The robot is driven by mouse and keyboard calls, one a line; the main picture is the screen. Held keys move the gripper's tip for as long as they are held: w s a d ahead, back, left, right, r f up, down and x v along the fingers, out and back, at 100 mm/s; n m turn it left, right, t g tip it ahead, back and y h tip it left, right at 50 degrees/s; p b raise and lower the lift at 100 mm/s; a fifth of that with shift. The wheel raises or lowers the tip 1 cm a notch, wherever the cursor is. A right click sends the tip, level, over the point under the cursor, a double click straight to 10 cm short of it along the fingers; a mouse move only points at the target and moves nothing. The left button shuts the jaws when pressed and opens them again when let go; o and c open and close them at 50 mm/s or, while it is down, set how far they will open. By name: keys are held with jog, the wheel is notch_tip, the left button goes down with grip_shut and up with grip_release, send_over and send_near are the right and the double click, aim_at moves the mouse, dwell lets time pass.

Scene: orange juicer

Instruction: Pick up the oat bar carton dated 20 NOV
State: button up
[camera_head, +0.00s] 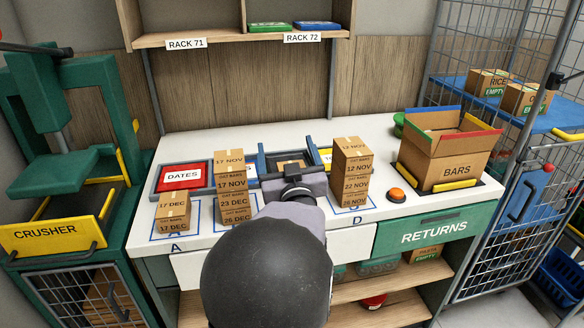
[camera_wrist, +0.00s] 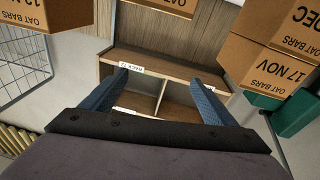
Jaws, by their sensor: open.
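I can read no carton dated 20 NOV in either view. The left stack (camera_head: 172,213) at A reads 17 DEC. The stack beside it (camera_head: 232,187) reads 17 NOV, 17 NOV, 23 DEC and 26 DEC from the top. The stack at D (camera_head: 351,170) reads 12 NOV, 12 NOV, 22 NOV and apparently 26 NOV. A brown carton top (camera_head: 290,165) shows behind my gripper (camera_head: 292,178), in a blue frame; its date is hidden. My gripper is open and empty, between the two tall stacks. Its blue fingers (camera_wrist: 162,100) stand apart in the wrist view.
A red DATES tray (camera_head: 183,177) is behind the left stacks. An open BARS box (camera_head: 445,160) and an orange button (camera_head: 397,195) are on the right. The wrist view shows cartons at the upper left and a 17 NOV carton (camera_wrist: 270,66) at right.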

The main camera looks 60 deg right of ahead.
jog(key=shift+m+y, duration=0.3)
jog(key=shift+y, duration=0.6)
jog(key=s+f, duration=0.1)
jog(key=f, duration=0.2)
jog(key=s+f+b, duration=0.1)
jog(key=f, duration=0.2)
jog(key=s+f+b, duration=0.1)
jog(key=s+f, duration=0.1)
jog(key=f, duration=0.2)
jog(key=shift+a, duration=0.25)
jog(key=shift+p+x, duration=0.45)
jog(key=shift+x, duration=3.3)
jog(key=shift+s+d+r, duration=0.1)
jog(key=c, duration=1.2)
